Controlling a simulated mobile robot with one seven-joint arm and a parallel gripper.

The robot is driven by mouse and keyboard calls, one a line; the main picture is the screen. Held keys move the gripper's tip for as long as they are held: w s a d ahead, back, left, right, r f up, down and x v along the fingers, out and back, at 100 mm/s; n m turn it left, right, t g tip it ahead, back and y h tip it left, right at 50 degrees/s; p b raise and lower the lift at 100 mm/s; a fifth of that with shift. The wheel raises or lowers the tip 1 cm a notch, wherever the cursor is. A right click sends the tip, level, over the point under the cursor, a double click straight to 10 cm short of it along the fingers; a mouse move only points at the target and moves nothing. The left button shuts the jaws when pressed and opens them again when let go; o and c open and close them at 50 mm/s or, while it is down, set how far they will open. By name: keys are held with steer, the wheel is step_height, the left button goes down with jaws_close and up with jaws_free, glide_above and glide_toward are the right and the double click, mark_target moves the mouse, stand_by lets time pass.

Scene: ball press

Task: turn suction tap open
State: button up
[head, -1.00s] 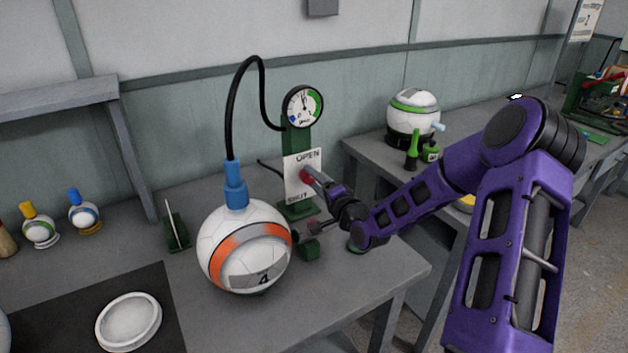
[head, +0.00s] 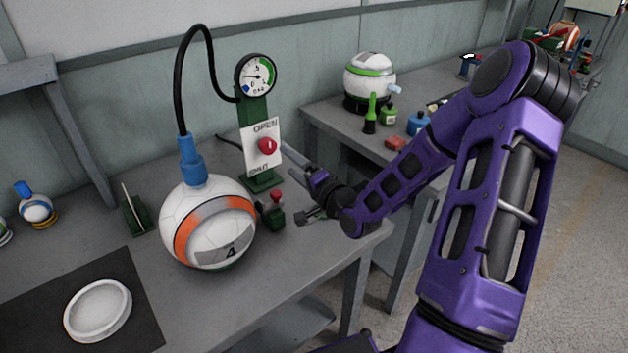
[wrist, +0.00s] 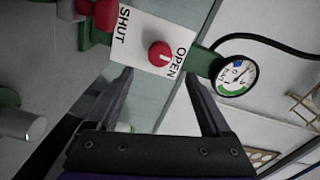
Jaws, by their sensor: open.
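The suction tap is a red round knob (head: 267,146) on a white plate (head: 249,153) marked OPEN at the top and SHUT at the bottom. The knob also shows in the wrist view (wrist: 161,54), with a short white line on its face. My gripper (head: 292,183) is open and empty, to the right of the plate and apart from the knob. In the wrist view its fingers (wrist: 158,73) point toward the plate, with the knob beyond the gap between the tips. A dial gauge (head: 256,77) sits on the green post above the plate.
A white and orange ball (head: 208,222) stands left of the post, with a blue fitting (head: 192,160) and black hose (head: 181,85) up to the gauge. A white dish (head: 98,310) lies front left.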

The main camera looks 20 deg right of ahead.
steer(key=v, duration=0.9)
